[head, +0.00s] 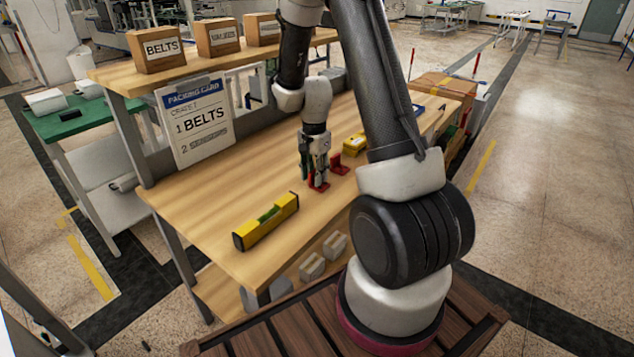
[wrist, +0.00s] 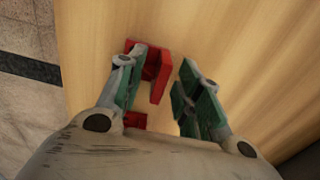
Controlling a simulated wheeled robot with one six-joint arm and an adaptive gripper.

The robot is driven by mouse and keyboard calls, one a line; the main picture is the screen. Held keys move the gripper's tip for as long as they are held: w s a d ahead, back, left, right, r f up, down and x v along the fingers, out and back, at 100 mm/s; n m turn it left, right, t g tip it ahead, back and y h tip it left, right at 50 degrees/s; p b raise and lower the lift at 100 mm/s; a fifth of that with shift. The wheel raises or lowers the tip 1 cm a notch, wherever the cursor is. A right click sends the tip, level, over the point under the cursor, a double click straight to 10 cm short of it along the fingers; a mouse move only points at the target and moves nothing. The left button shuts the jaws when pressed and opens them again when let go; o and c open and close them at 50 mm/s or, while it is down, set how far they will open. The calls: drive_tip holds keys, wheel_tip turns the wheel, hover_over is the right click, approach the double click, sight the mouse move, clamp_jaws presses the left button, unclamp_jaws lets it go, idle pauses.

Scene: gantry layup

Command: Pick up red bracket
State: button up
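A red bracket (head: 320,186) rests on the wooden workbench, directly under my gripper (head: 317,181) and partly hidden by its fingers. Another red piece, shaped like a bracket (head: 340,169), stands just to the right and apart from the fingers. In the wrist view, my gripper (wrist: 165,92) is open, with green pads on both fingers. A red upright plate (wrist: 160,80) shows beyond and between the fingertips, nearer the left finger. More red (wrist: 135,119) shows beside the left finger, mostly hidden. Whether a finger touches red is unclear.
A yellow level (head: 266,221) lies at the bench's near left. A yellow box-like item (head: 354,146) sits behind the brackets. A packing card (head: 195,119) stands at the left back, under a shelf (head: 120,77) with labelled boxes. Bare bench (head: 225,190) lies left of my gripper.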

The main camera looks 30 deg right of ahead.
clamp_jaws()
idle(0.3)
